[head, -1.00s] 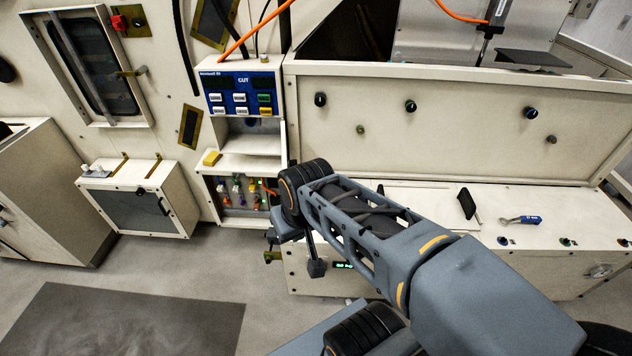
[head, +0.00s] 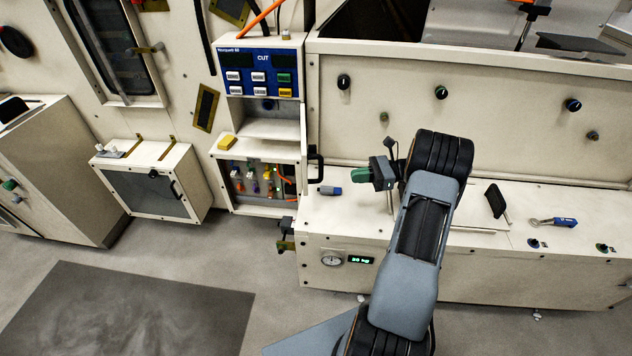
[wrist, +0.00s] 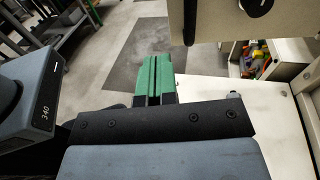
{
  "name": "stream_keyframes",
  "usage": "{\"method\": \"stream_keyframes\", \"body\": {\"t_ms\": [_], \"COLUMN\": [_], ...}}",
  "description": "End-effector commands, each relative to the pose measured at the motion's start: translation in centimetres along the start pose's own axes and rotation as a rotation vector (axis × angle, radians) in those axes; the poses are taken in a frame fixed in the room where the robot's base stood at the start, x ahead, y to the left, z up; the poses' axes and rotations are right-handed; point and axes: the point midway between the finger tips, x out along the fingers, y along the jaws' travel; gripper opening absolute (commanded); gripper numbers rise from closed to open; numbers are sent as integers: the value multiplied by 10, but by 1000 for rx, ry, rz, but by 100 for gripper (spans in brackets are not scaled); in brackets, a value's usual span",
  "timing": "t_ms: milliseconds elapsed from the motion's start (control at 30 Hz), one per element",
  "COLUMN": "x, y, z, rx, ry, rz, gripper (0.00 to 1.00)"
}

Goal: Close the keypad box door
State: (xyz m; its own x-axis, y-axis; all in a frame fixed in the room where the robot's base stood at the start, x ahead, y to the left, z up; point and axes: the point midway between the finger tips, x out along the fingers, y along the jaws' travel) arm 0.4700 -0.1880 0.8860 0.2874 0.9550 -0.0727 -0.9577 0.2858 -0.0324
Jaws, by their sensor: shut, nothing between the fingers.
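The keypad box (head: 258,72) has a blue panel marked CUT, with white, green and yellow buttons. Its lower compartment is open and shows coloured parts inside. A pale door edge with a black handle (head: 316,163) stands at the compartment's right side, seen nearly edge-on. My gripper (head: 361,175) is shut and empty, to the right of the handle and apart from it, above the bench. In the wrist view its green fingers (wrist: 153,80) are together, and the coloured parts (wrist: 258,58) show at right. A pale panel (wrist: 215,22) there may be the door; I cannot tell.
A knobbed panel (head: 480,120) rises behind. Open floor (head: 230,245) is at left.

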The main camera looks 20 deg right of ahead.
Motion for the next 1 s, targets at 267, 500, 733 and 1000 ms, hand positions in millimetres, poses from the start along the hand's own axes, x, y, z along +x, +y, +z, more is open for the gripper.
{"method": "stream_keyframes", "body": {"t_ms": [267, 500, 733, 1000], "x": [0, 45, 85, 115], "y": [-6, -8, -10, -11], "z": [-11, -7, -4, -3], "rx": [36, 37, 35, 35], "ry": [-76, -75, -73, -72], "rz": [-48, -45, -46, -47], "gripper": [0, 0, 0, 0]}}
